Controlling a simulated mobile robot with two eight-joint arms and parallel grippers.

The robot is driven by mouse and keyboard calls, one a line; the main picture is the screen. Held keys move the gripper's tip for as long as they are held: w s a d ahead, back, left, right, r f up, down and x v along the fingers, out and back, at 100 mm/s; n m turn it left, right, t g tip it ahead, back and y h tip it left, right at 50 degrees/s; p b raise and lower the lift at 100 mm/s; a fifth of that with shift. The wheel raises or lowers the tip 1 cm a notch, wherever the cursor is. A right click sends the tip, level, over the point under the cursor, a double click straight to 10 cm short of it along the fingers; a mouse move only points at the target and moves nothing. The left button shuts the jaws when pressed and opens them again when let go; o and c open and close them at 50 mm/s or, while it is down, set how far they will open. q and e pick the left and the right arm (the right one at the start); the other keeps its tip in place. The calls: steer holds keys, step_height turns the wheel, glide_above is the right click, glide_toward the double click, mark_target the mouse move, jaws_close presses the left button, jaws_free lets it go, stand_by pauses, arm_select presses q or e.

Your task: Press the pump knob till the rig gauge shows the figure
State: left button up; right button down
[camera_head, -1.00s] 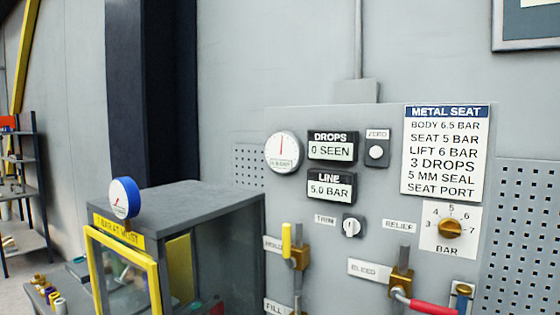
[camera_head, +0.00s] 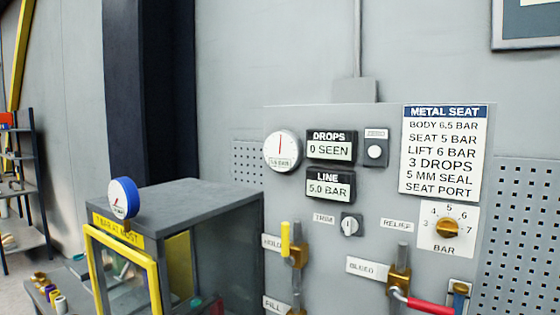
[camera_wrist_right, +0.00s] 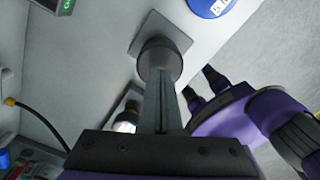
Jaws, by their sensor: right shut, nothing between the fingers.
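In the head view the round white gauge (camera_head: 282,151) on the grey panel has a red needle pointing almost straight up; its small figure is too blurred to read surely. The LINE display (camera_head: 330,186) reads 5.0 BAR and the DROPS display (camera_head: 330,150) reads 0 SEEN. In the right wrist view a dark round knob (camera_wrist_right: 158,50) stands on a square grey plate (camera_wrist_right: 160,20). My right gripper (camera_wrist_right: 162,75) is shut and empty, its fingers lined up with the knob; I cannot tell whether they touch.
The METAL SEAT card (camera_head: 444,150) lists 5 bar for the seat and 6 for lift. Below are the BAR dial (camera_head: 448,228), a yellow lever (camera_head: 285,238) and a red lever (camera_head: 430,306). A yellow-framed cage (camera_head: 200,190) carries a blue gauge (camera_head: 123,198).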

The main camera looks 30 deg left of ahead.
arm_select(q)
steer(key=shift+f, duration=0.15)
arm_select(e)
steer(key=shift+f, duration=0.2)
stand_by(0.3)
arm_select(q)
steer(key=shift+s+f+b, duration=0.9)
steer(key=shift+f+b, duration=0.85)
steer(key=shift+f, duration=0.5)
arm_select(e)
steer(key=shift+f, duration=3.15)
arm_select(q)
steer(key=shift+w+r+p, duration=0.35)
steer(key=shift+r+p, duration=0.3)
steer(key=shift+r, duration=0.25)
steer(key=shift+w+r+p, duration=0.3)
steer(key=shift+r+p, duration=0.3)
steer(key=shift+r, duration=0.25)
steer(key=shift+w+r+p, duration=0.35)
steer(key=shift+r+p, duration=0.3)
steer(key=shift+r, duration=0.25)
arm_select(e)
steer(key=shift+r, duration=3.4)
arm_select(q)
steer(key=shift+s, duration=0.1)
